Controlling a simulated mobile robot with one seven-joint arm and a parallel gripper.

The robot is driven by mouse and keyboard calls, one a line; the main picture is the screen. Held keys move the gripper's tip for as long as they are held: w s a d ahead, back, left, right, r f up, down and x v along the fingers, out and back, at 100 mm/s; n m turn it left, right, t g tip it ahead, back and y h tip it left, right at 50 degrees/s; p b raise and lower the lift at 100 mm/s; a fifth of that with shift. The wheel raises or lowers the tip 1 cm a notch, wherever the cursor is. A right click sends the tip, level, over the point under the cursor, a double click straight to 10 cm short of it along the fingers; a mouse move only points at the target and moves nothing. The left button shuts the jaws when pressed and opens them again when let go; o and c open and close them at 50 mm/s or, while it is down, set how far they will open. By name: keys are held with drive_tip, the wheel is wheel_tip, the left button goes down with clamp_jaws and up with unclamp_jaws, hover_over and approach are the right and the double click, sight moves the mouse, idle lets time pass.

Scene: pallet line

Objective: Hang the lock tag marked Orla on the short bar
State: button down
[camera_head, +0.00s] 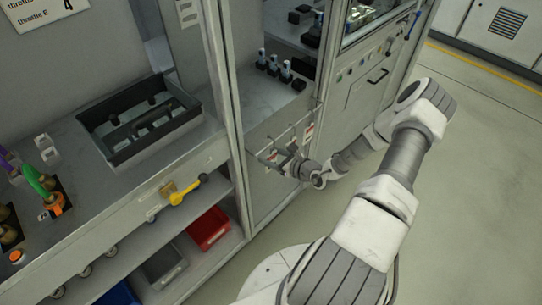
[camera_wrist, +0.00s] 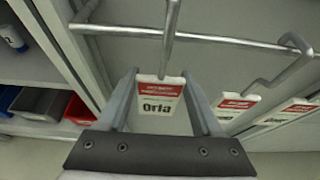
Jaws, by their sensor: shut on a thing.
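The white lock tag marked Orla (camera_wrist: 160,105), with a red band at its top, is upright between the two fingers of my gripper (camera_wrist: 160,78) in the wrist view. My gripper is shut on it. A thin metal bar (camera_wrist: 172,30) runs from the top of the wrist view across the rail, its end at the tag's upper edge. I cannot tell whether the tag is on this bar, or whether this is the short bar. In the head view my gripper (camera_head: 288,163) is at the rack on the cabinet front, partly hiding the tags there.
Other red-and-white tags (camera_wrist: 237,103) hang to the right, near a bent hook (camera_wrist: 283,72). A metal rail (camera_wrist: 225,41) crosses behind.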

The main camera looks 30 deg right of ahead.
idle(0.4)
drive_tip(key=s+d+p, duration=0.1)
drive_tip(key=s+d, duration=0.3)
drive_tip(key=s, duration=0.7)
drive_tip(key=shift+p, duration=0.35)
idle(1.1)
drive_tip(key=shift+s, duration=0.15)
